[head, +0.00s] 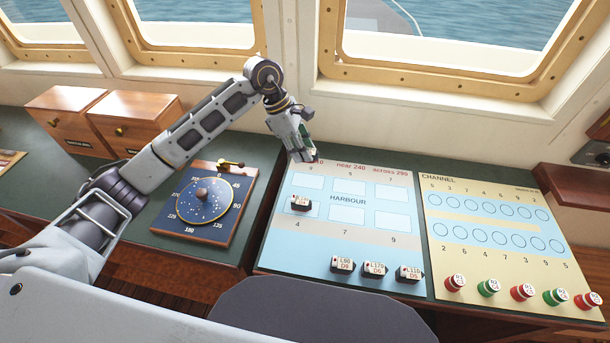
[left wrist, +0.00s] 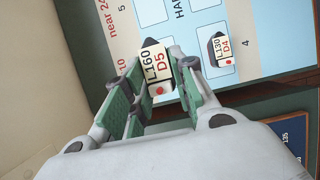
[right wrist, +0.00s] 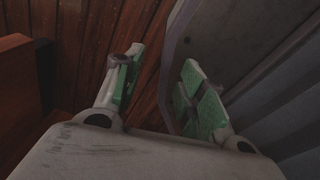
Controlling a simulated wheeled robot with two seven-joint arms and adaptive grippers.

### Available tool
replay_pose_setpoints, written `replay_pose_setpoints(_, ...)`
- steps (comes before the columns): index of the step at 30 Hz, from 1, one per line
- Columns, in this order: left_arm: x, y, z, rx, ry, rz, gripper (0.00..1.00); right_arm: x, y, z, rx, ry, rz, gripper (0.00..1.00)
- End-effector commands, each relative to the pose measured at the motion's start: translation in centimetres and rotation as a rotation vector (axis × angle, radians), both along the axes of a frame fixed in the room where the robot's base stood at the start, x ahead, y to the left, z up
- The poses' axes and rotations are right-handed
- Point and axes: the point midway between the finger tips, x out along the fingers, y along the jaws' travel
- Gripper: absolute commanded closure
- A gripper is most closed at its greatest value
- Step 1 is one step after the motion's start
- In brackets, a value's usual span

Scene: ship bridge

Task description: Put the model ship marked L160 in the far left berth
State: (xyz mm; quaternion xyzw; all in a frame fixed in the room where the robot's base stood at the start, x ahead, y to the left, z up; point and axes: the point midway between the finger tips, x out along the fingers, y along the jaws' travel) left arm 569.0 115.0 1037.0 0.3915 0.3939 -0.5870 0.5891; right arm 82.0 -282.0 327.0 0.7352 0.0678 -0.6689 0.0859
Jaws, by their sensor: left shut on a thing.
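The model ship marked L160 (left wrist: 158,68), with D5 below its number, is between the fingers of my left gripper (left wrist: 160,92) in the left wrist view. The left gripper (head: 306,156) is shut on it over the far left corner of the harbour board (head: 283,238). In the head view the fingers hide most of the ship. The far left berth (head: 309,182) appears empty below the gripper; whether the ship touches the board is unclear. My right gripper (right wrist: 155,85) is open and empty in the right wrist view, outside the head view.
The ship marked L130 (head: 301,203) occupies the near left berth. Ships L90 (head: 342,264), L170 (head: 374,269) and L110 (head: 409,273) stand along the front edge. A channel board (head: 485,255) with several red and green markers is at right. A compass dial (head: 207,201) is at left.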

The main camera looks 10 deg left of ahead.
Motion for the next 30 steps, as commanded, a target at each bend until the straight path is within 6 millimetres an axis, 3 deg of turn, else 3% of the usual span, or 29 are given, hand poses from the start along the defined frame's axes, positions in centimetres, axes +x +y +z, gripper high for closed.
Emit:
replay_pose_setpoints(12,-0.1,0.0,-4.8,-0.001,0.002,0.0,0.93,0.1,1.5,0.8,0.016,-0.001,-0.002,0.6)
replay_pose_setpoints(19,0.0,0.0,-5.5,0.0,0.0,0.0,0.93,-0.3,2.5,0.8,0.026,0.004,-0.003,0.6)
replay_pose_setpoints(30,-0.1,0.0,-6.4,0.0,0.003,0.0,0.93,-0.5,1.4,1.0,0.014,0.005,0.0,0.6)
